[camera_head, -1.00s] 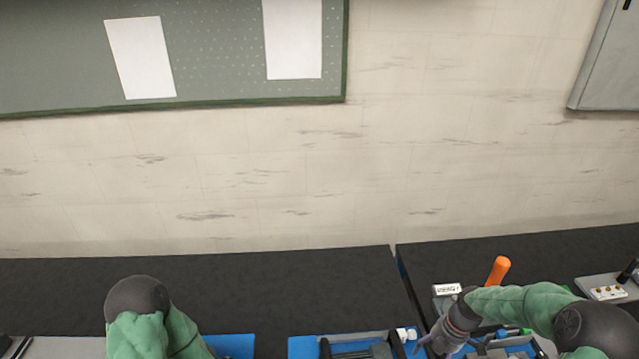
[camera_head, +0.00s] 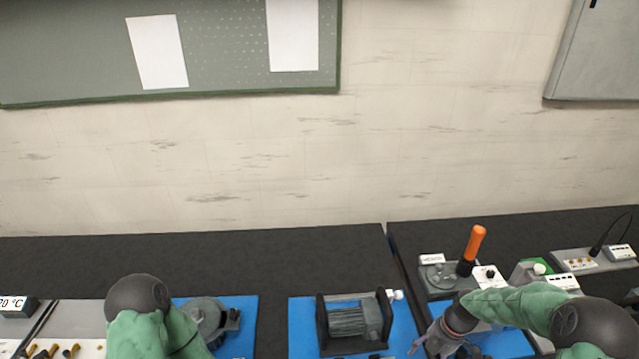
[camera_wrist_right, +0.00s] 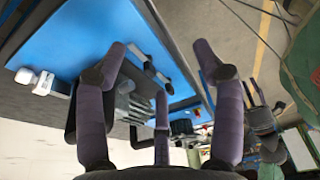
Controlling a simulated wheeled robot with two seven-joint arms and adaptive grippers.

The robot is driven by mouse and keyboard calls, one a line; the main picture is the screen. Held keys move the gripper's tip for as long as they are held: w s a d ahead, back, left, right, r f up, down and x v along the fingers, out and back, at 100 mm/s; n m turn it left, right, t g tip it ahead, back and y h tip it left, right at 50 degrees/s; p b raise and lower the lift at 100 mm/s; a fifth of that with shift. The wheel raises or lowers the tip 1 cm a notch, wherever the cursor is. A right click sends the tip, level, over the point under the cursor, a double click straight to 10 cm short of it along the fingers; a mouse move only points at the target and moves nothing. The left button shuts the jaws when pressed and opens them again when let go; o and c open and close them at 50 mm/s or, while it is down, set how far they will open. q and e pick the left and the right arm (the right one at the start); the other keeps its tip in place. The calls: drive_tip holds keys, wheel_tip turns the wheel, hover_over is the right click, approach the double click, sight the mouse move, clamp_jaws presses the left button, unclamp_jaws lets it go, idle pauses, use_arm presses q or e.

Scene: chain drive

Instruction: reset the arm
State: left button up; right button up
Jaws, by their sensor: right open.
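My right arm (camera_head: 510,305) in a green sleeve comes in from the right, over the blue mat on the right-hand bench. My right gripper (camera_head: 418,346) is at its lower left end, near the gap between the benches. In the right wrist view the dark purple fingers of the right gripper (camera_wrist_right: 160,70) are spread apart with nothing between them. My left arm (camera_head: 150,320) shows only as a dark elbow and green sleeve at the lower left. The left gripper is hidden below the picture edge.
A grey roller device (camera_head: 350,318) stands on a blue mat (camera_head: 305,315) left of the right gripper. An orange-handled tool (camera_head: 473,247) stands upright behind the right arm. A round grey device (camera_head: 207,318) sits beside the left arm. The black rear bench strip (camera_head: 250,257) is clear.

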drive_tip(key=s+a+f+m, duration=0.6)
drive_tip(key=a+f+m, duration=0.4)
drive_tip(key=a, duration=0.2)
drive_tip(key=s+a+f+m+y, duration=0.1)
drive_tip(key=s+a+f+m, duration=0.2)
drive_tip(key=s+a+m, duration=0.65)
use_arm(q)
wheel_tip(320, 180, down, 18)
drive_tip(key=b, duration=1.8)
drive_tip(key=shift+w, duration=0.3)
use_arm(e)
wheel_tip(320, 180, down, 18)
drive_tip(key=s+d+m, duration=0.1)
drive_tip(key=m, duration=0.1)
drive_tip(key=shift+s+d+t, duration=0.3)
drive_tip(key=shift+s+t, duration=0.05)
drive_tip(key=shift+t, duration=0.05)
drive_tip(key=shift+m, duration=0.25)
